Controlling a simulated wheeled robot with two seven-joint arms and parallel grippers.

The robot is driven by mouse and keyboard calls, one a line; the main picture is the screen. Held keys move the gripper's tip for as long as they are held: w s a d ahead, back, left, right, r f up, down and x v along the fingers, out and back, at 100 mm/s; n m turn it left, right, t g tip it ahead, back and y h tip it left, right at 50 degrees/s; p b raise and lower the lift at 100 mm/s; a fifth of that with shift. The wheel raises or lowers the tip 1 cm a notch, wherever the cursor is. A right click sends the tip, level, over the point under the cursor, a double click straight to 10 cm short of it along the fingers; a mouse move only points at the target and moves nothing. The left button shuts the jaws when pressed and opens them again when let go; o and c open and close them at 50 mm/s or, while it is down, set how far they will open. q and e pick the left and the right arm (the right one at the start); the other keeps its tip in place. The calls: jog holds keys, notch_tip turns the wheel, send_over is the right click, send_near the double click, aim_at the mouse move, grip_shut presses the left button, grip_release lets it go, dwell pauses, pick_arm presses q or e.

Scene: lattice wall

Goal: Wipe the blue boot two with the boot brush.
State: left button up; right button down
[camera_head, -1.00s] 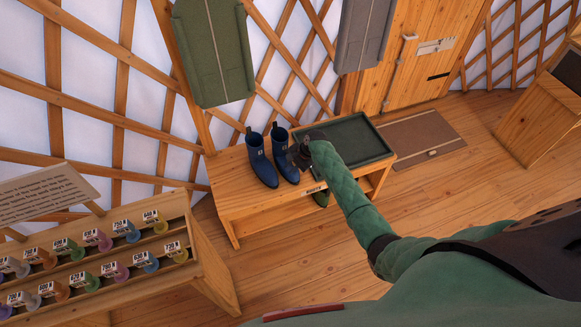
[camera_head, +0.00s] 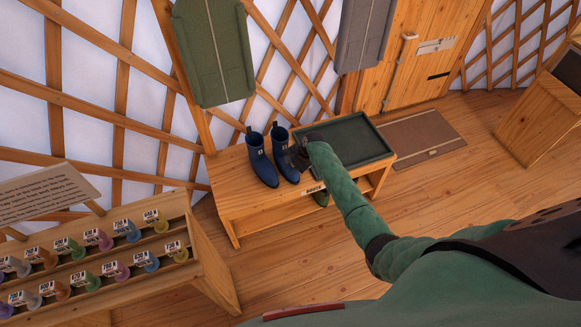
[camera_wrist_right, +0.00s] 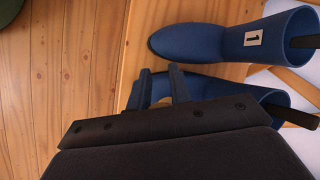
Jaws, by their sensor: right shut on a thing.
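Two blue boots stand side by side on the wooden bench. The left boot (camera_head: 262,163) carries the label 1 in the right wrist view (camera_wrist_right: 195,43). The other boot, blue boot two (camera_head: 281,150), is partly behind my gripper in the right wrist view (camera_wrist_right: 270,96). My right gripper (camera_head: 297,160) is at the right side of boot two, close to its foot. Its fingers (camera_wrist_right: 160,88) reach over that boot in the wrist view. It is shut on the boot brush, which is mostly hidden; I cannot tell whether the brush touches the boot. My left gripper is out of view.
The bench (camera_head: 228,190) holds a dark green tray (camera_head: 350,138) right of the boots. A slanted rack (camera_head: 205,262) with several coloured labelled items stands at lower left. Grey-green garments (camera_head: 213,55) hang above the bench. A brown mat (camera_head: 425,138) lies on open floor at right.

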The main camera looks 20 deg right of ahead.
jog(key=shift+a+p, duration=1.65)
jog(key=shift+a, duration=1.55)
jog(key=shift+s+d+f+p, duration=0.1)
jog(key=shift+d+p, duration=0.2)
jog(key=shift+d, duration=1.35)
jog(key=shift+s+d+f+p, duration=0.1)
jog(key=shift+d+p, duration=0.2)
jog(key=shift+d, duration=1.3)
jog(key=a+p, duration=0.3)
jog(key=a, duration=0.3)
jog(key=shift+s+a, duration=0.25)
jog(key=shift+s, duration=0.05)
jog(key=shift+d, duration=0.15)
